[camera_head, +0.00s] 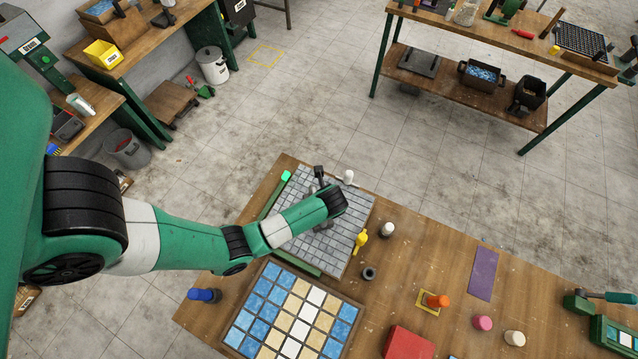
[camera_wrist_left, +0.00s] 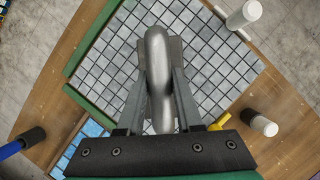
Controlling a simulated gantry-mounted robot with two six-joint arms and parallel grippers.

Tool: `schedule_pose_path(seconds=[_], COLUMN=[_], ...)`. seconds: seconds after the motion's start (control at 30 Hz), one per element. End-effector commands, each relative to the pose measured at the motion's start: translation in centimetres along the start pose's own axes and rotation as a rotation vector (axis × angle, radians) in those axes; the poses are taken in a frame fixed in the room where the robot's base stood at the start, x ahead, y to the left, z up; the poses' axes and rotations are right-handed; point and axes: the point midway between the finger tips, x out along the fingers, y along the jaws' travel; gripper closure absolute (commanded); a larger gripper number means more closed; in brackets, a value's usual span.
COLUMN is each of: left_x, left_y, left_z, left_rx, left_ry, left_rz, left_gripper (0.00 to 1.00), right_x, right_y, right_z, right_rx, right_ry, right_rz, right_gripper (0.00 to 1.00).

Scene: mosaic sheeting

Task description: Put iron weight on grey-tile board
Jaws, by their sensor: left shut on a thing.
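The grey-tile board (camera_head: 345,238) lies on the wooden table, covered in small grey square tiles with green strips on its edges. It also fills much of the left wrist view (camera_wrist_left: 105,62). My left gripper (camera_wrist_left: 158,100) is over this board and shut on the iron weight (camera_wrist_left: 158,50), a smooth grey metal piece with a rounded handle between the fingers. In the head view my forearm and wrist hide most of the weight. I cannot tell whether its base touches the tiles. My right gripper is not in view.
A blue, tan and white tile panel (camera_head: 262,318) lies in front of the board. A yellow-handled tool (camera_head: 361,240), a white-topped peg (camera_head: 387,230) and a dark ring (camera_head: 369,273) are at its right. A blue-handled tool (camera_head: 204,295) is at the left edge.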

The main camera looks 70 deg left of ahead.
Motion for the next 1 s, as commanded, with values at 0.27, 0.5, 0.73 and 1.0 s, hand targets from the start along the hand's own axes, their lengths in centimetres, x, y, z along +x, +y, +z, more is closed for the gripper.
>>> schedule_pose_path(seconds=[0.27,0.5,0.73,1.0], left_x=[3.1,3.2,3.6,3.5], left_y=[-0.1,-0.2,0.0,0.0], left_z=[-0.8,-0.9,-1.1,-1.1], left_rx=[-0.001,-0.002,0.000,0.000], left_ry=[-0.002,-0.003,0.000,0.000], left_rz=[-0.002,-0.004,0.001,0.001], left_gripper=[1.00,1.00,0.55,0.35], right_x=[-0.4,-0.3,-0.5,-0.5], right_y=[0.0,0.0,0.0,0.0], right_z=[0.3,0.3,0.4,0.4], right_rx=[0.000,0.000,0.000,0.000], right_ry=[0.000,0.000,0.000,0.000], right_rz=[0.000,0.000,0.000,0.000], right_gripper=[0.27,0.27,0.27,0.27])
